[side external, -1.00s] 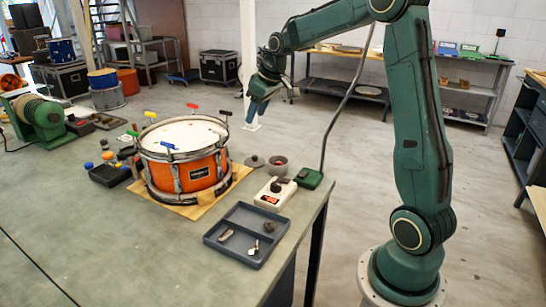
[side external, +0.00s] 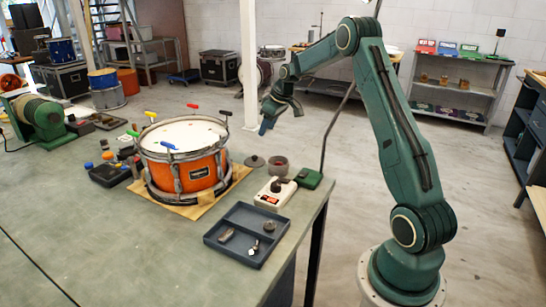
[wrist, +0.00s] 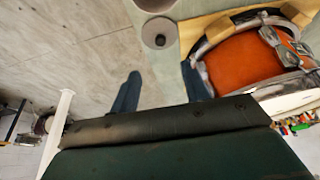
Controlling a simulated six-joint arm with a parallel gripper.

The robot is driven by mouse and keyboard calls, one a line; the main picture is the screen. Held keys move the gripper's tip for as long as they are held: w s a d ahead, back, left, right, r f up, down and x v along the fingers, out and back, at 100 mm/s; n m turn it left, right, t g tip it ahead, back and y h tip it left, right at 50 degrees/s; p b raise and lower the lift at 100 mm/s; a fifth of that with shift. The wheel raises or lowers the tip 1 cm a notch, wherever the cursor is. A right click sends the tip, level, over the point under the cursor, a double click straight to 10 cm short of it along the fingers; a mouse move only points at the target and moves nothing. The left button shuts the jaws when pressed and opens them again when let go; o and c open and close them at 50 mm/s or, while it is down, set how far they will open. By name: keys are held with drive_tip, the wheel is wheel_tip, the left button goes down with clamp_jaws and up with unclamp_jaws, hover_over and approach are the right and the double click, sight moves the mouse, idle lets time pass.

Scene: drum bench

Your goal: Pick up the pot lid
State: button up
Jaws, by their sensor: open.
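The pot lid (side external: 254,161) is a small dark grey disc with a knob on top. It lies on the bench between the drum and a small round pot (side external: 278,164). In the wrist view the lid (wrist: 158,42) shows beyond the fingertips, with the pot (wrist: 153,5) at the top edge. My gripper (side external: 265,128) is above the bench's far edge, higher than the lid and not touching it. In the wrist view my gripper (wrist: 160,84) has its two blue fingers wide apart with nothing between them.
The orange snare drum (side external: 185,160) stands on a wooden board (side external: 203,209) left of the lid. A white device (side external: 275,194), a green box (side external: 309,179) and a dark divided tray (side external: 247,235) with small parts are nearer. The front left bench is clear.

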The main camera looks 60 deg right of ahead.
hover_over(255, 156)
drive_tip(key=s, duration=0.3)
drive_tip(key=f, duration=0.7)
drive_tip(key=shift+w+f, duration=0.25)
drive_tip(key=shift+x, duration=2.55)
clamp_jaws()
